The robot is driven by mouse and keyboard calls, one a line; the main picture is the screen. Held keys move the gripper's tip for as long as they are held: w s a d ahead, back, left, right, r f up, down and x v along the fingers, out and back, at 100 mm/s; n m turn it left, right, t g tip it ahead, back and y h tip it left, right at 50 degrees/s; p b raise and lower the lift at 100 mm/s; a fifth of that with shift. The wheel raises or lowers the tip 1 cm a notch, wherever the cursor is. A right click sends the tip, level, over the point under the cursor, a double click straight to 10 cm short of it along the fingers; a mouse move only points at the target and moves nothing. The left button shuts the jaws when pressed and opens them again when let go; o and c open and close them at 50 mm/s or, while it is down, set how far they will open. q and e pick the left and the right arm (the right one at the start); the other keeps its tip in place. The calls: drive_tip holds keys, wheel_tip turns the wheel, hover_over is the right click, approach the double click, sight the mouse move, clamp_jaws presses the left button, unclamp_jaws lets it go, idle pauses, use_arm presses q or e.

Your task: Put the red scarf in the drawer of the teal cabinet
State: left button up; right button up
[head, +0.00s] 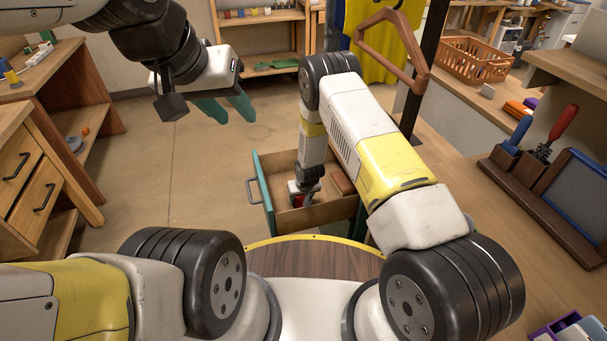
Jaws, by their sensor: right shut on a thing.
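The drawer (330,213) of the teal cabinet stands open in the head view, with a teal front (263,192) and a grey handle. The cabinet body is mostly hidden behind my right arm. My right gripper (300,203) points down inside the drawer, near its front end. It is shut on the red scarf (297,201), of which only a small red patch shows. Whether the scarf touches the drawer floor cannot be told. My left gripper (225,109) is raised at the upper left, with its teal fingers apart and empty.
A brown block-like thing (341,182) lies in the drawer beside my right gripper. A wooden hanger (392,40) hangs above my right arm. A wooden worktop with a tool rack (530,205) is on the right. A drawer unit (30,185) stands left. The floor between is clear.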

drive_tip(key=shift+f, duration=0.1)
drive_tip(key=o, duration=1.4)
drive_tip(key=v, duration=1.1)
drive_tip(key=shift+r, duration=0.4)
drive_tip(key=s+d+r+m, duration=0.1)
drive_tip(key=d+r, duration=0.2)
drive_tip(key=r, duration=0.7)
drive_tip(key=s+d+r, duration=0.2)
drive_tip(key=d+r, duration=0.1)
drive_tip(key=r, duration=0.7)
drive_tip(key=s+d+r+m, duration=0.1)
drive_tip(key=d+r, duration=0.2)
drive_tip(key=r, duration=0.7)
drive_tip(key=shift+m+t+y, duration=0.3)
drive_tip(key=shift+m+t, duration=0.4)
drive_tip(key=shift+t, duration=0.2)
drive_tip(key=s+d+r, duration=0.3)
drive_tip(key=s+r, duration=0.1)
drive_tip(key=s, duration=0.3)
drive_tip(key=s+d+r, duration=0.3)
drive_tip(key=s+r, duration=0.2)
drive_tip(key=s, duration=0.3)
drive_tip(key=s+d+r, duration=0.2)
drive_tip(key=s+r, duration=0.3)
drive_tip(key=s, duration=0.3)
drive_tip(key=shift+d+r, duration=0.2)
drive_tip(key=shift+d, duration=0.2)
